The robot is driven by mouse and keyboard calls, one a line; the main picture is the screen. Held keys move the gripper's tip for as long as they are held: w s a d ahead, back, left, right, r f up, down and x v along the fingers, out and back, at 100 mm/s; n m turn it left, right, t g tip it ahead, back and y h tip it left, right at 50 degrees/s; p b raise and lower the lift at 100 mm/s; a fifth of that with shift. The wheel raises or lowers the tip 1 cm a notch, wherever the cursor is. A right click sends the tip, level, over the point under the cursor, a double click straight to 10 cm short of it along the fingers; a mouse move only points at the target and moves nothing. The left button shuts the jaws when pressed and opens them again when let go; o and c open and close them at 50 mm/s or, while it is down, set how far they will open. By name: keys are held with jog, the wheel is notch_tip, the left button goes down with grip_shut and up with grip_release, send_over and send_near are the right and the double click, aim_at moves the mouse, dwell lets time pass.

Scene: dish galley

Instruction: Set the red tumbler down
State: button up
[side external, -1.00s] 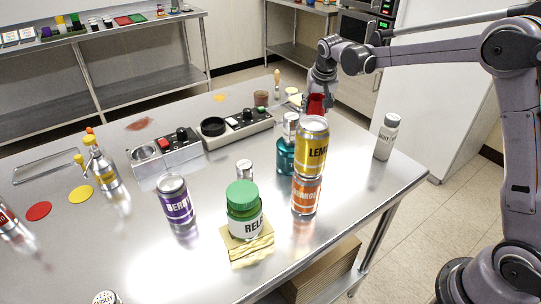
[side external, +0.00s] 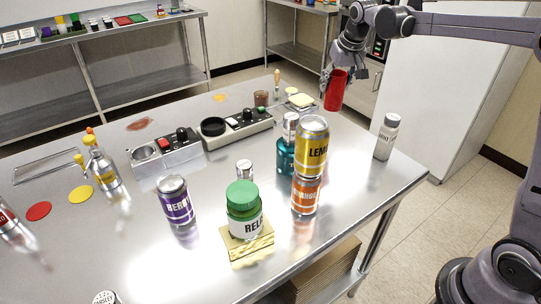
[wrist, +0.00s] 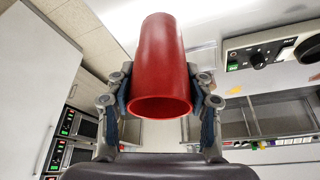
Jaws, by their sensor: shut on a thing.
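The red tumbler (side external: 336,90) is held in the air above the far right part of the steel table (side external: 330,245), slightly tilted in the side view. My gripper (side external: 342,72) is shut on it, with one finger on each side. In the wrist view the tumbler (wrist: 162,70) sits between the two fingers of my gripper (wrist: 160,95), its open rim toward the camera. The tumbler is clear of the tabletop in the side view.
A yellow lemon can (side external: 311,145) stands on an orange can (side external: 306,193), beside a teal bottle (side external: 286,155). A green-lidded jar (side external: 244,212) and a hot-plate unit (side external: 240,125) are also there. The table's right side is partly clear.

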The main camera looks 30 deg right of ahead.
jog(key=w+a+n+y, duration=0.2)
jog(key=w+a+n, duration=0.15)
jog(key=a, duration=1.05)
jog(key=w+a+n+y, duration=0.1)
jog(key=w+a+n, duration=0.3)
jog(key=a, duration=1.1)
jog(key=shift+n, duration=0.65)
jog(key=shift+w+a+f, duration=0.1)
jog(key=shift+a+f, duration=2.65)
jog(key=shift+a, duration=0.25)
jog(key=shift+w+a+f, duration=0.1)
jog(key=shift+a+f, duration=2.65)
jog(key=shift+a, duration=0.25)
jog(key=o, duration=1.1)
jog(key=shift+f, duration=0.15)
jog(key=shift+o, duration=0.2)
